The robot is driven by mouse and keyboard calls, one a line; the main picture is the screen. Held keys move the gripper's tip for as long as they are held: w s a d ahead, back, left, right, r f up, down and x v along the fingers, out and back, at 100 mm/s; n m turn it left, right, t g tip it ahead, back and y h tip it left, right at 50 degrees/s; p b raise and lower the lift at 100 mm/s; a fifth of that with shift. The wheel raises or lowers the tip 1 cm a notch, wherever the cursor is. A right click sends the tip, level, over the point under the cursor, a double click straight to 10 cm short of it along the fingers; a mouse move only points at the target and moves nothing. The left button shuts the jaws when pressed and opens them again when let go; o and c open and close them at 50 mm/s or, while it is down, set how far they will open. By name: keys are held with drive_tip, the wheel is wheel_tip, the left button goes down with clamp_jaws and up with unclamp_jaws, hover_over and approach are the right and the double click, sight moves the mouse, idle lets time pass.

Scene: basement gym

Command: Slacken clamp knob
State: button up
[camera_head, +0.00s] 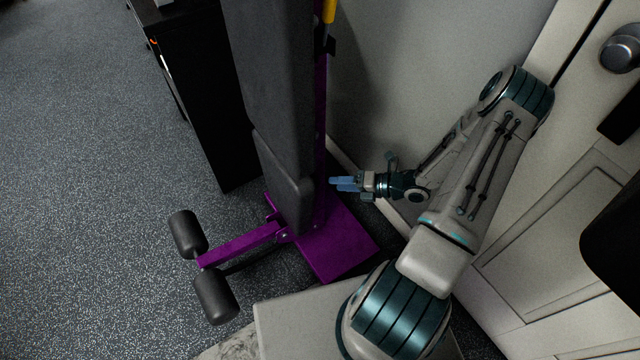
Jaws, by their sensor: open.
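A gym bench with dark grey pads (275,90) and a purple frame (335,240) stands upright in the head view. My gripper (333,184) reaches from the right, with its blue fingertips close beside the purple upright behind the pads. It is open, and nothing shows between its fingers. I cannot tell whether the fingertips touch the frame. No clamp knob can be made out; the area at the upright by the fingertips is dark and partly hidden by the pad. A yellow part (329,11) shows high on the upright.
Black foam rollers (188,234) on a purple bar stick out at the lower left. A black cabinet (205,100) stands left of the bench. A grey wall and a white door (560,240) lie close on the right. Speckled floor (80,200) is clear at left.

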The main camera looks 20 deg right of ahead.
sight(318, 183)
drive_tip(key=b+x, duration=0.1)
drive_tip(key=x, duration=0.6)
drive_tip(key=shift+w+a, duration=0.15)
drive_tip(key=shift+a, duration=0.1)
